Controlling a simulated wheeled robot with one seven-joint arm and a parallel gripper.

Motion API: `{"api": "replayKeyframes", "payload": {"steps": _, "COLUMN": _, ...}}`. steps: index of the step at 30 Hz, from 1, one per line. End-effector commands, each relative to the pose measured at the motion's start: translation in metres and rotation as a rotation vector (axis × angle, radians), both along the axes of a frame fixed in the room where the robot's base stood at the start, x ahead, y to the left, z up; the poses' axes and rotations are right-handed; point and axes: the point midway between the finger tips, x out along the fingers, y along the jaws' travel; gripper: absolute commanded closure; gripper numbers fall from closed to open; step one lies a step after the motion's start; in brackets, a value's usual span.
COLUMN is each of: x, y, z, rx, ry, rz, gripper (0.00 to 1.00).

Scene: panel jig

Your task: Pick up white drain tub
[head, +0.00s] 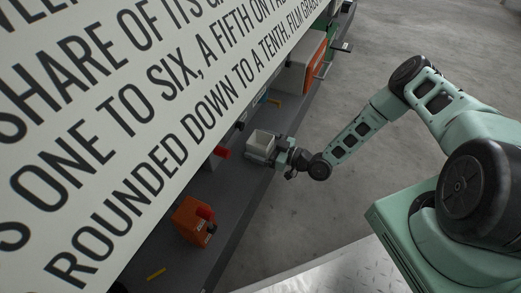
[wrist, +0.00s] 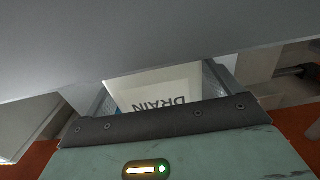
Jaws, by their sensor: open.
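The white drain tub (head: 261,143) stands upright on the dark bench under the large lettered panel in the head view. My gripper (head: 275,150) is at the tub's right side, very close to it. In the wrist view, the tub's white face (wrist: 155,88) with the word DRAIN fills the space between my gripper's two fingers (wrist: 160,95). The fingers are open, one on each side of the tub. I cannot tell whether they touch it. The tub's upper part is hidden in the wrist view by a grey surface.
The lettered panel (head: 130,110) overhangs the bench (head: 213,188). An orange container (head: 190,220) stands nearer on the bench, and a red item (head: 222,152) lies left of the tub. A white and orange box (head: 300,65) is farther along.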

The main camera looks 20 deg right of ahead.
Motion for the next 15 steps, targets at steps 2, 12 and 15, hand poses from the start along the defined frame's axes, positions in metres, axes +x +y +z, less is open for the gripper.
{"api": "replayKeyframes", "payload": {"steps": 2, "x": 0.0000, "y": -0.0001, "z": 0.0006, "rx": 0.000, "ry": 0.000, "rz": 0.000, "gripper": 0.09}}
{"api": "replayKeyframes", "payload": {"steps": 12, "x": -0.0004, "y": -0.0002, "z": 0.0005, "rx": 0.000, "ry": 0.000, "rz": 0.000, "gripper": 0.57}}
{"api": "replayKeyframes", "payload": {"steps": 15, "x": -0.0004, "y": -0.0003, "z": 0.0004, "rx": 0.000, "ry": 0.000, "rz": 0.000, "gripper": 0.57}}
